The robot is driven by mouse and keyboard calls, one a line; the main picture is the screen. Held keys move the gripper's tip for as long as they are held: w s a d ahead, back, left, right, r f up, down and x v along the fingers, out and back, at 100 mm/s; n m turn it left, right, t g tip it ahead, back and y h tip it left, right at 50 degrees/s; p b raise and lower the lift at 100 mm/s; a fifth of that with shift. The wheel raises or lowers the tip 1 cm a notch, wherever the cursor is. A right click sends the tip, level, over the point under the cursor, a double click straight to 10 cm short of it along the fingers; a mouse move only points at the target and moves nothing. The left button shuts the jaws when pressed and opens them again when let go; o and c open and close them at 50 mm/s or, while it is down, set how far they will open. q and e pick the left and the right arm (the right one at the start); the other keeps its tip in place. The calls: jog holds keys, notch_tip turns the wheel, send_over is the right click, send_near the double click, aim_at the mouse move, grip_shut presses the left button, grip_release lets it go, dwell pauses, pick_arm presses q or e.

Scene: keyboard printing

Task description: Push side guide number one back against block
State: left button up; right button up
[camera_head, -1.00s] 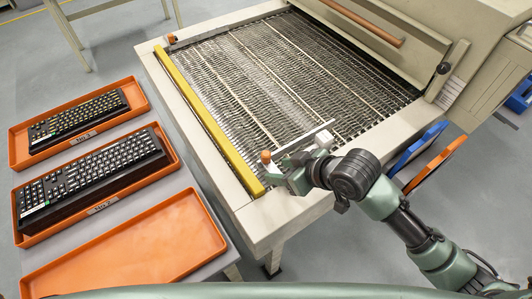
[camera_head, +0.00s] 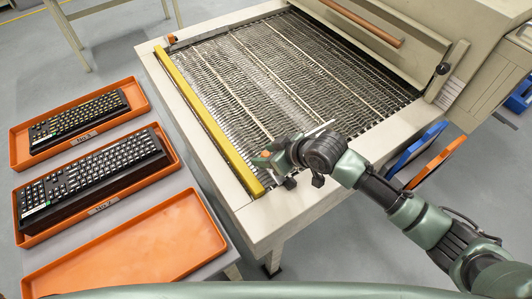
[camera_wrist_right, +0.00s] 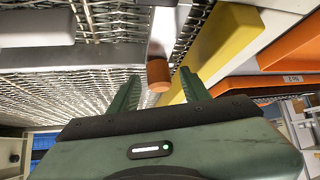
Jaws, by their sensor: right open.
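A thin metal side guide (camera_head: 321,128) lies across the near end of the wire-mesh conveyor in the head view; my right gripper hides most of it. In the wrist view its metal strip (camera_wrist_right: 166,28) ends in an orange knob (camera_wrist_right: 157,77). My right gripper (camera_head: 264,163) is open at the near left corner of the conveyor. In the wrist view its fingers (camera_wrist_right: 160,84) stand on either side of the knob; contact cannot be told. A yellow bar (camera_head: 208,118) runs along the conveyor's left edge, close to the gripper. My left gripper is not in view.
Another guide (camera_head: 215,33) with an orange knob lies at the far end. Orange trays (camera_head: 128,250) stand on a table at left, two holding keyboards (camera_head: 92,177). A beige machine housing (camera_head: 385,50) rises at the right. The mesh (camera_head: 285,75) is clear.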

grip_shut()
dwell(1.4)
